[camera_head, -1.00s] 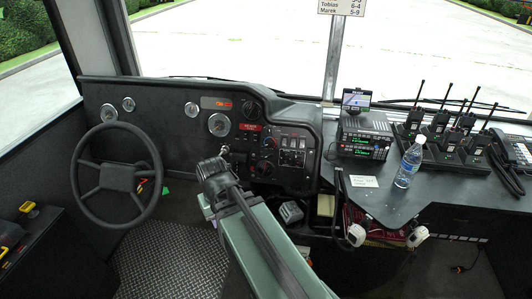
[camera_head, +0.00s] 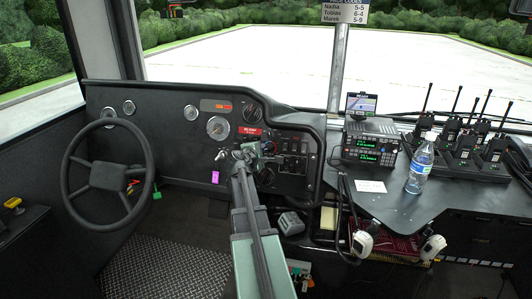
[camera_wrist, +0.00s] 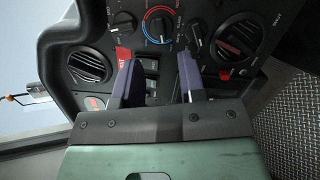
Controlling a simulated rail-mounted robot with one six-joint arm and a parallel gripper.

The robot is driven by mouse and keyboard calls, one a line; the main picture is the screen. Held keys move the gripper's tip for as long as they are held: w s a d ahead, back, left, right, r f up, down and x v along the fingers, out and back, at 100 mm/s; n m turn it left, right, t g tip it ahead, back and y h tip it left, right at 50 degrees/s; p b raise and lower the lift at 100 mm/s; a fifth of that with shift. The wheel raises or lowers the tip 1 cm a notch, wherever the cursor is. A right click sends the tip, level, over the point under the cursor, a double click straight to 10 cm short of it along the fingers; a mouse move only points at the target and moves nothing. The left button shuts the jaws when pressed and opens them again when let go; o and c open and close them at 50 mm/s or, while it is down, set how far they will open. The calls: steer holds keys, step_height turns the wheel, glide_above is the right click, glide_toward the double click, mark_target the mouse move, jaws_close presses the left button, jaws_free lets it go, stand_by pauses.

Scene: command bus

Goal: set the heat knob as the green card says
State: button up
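A heat knob with a blue and red arc (camera_wrist: 158,25) is on the dark dashboard panel, at the top middle of the wrist view. It lies beyond my fingertips, apart from them; its pointer setting is too small to read surely. My gripper (camera_wrist: 158,60) is open and empty, its two purple fingers facing the panel. In the head view my gripper (camera_head: 245,155) is in front of the panel, right of the steering wheel. A small green card or tag (camera_head: 157,196) shows beside the steering wheel; no writing on it is legible.
Round vents (camera_wrist: 235,40) and a smaller knob (camera_wrist: 198,36) flank the heat knob. A red label (camera_wrist: 122,58) is by the left finger. A magenta tag (camera_head: 215,177) hangs low on the dash. The steering wheel (camera_head: 107,174) is left; a bottle (camera_head: 420,168) stands right.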

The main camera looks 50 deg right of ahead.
mark_target(268, 149)
steer(key=b+x, duration=0.1)
steer(key=x, duration=0.6)
steer(key=shift+w+d+f+b, duration=0.1)
steer(key=shift+d+f+b, duration=0.1)
steer(key=shift+b, duration=0.15)
steer(key=shift+a, duration=0.1)
jaws_close()
